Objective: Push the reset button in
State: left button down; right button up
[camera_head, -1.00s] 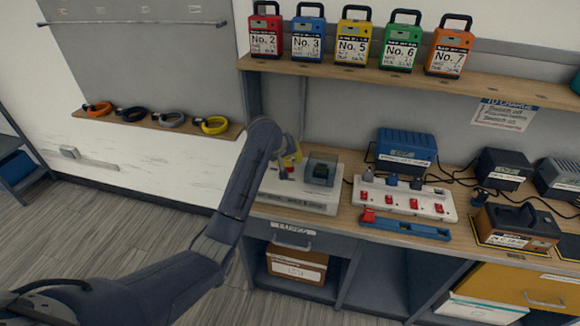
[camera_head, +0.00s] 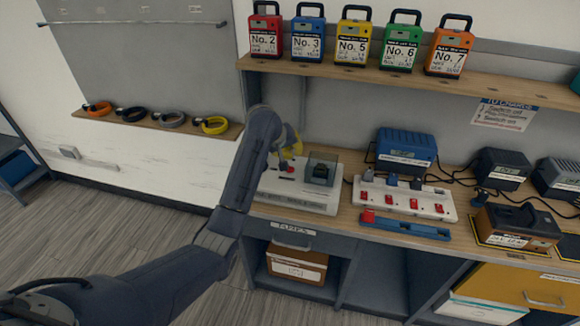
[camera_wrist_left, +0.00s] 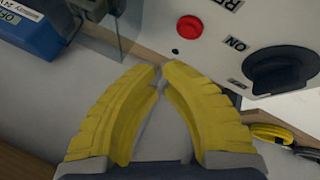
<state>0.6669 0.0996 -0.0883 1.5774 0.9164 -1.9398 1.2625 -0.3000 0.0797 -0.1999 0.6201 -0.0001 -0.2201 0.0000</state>
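The red reset button (camera_head: 290,168) sits on top of a white box (camera_head: 300,200) on the workbench. In the left wrist view the button (camera_wrist_left: 189,27) stands out from the white panel, beside partly cut-off lettering that starts "RE". A black knob (camera_wrist_left: 285,72) marked "ON" is on the same panel. My left gripper (camera_head: 291,148) is above the box, just behind the button in the head view. My right gripper is not in view.
A clear-covered dark unit (camera_head: 321,169) stands on the box, right of the button. A power strip (camera_head: 405,198) and a blue charger (camera_head: 406,149) are farther right. A shelf (camera_head: 340,73) with several numbered lamps runs above the bench.

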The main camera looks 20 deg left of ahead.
pick_arm(q)
jog(key=shift+r, duration=1.7)
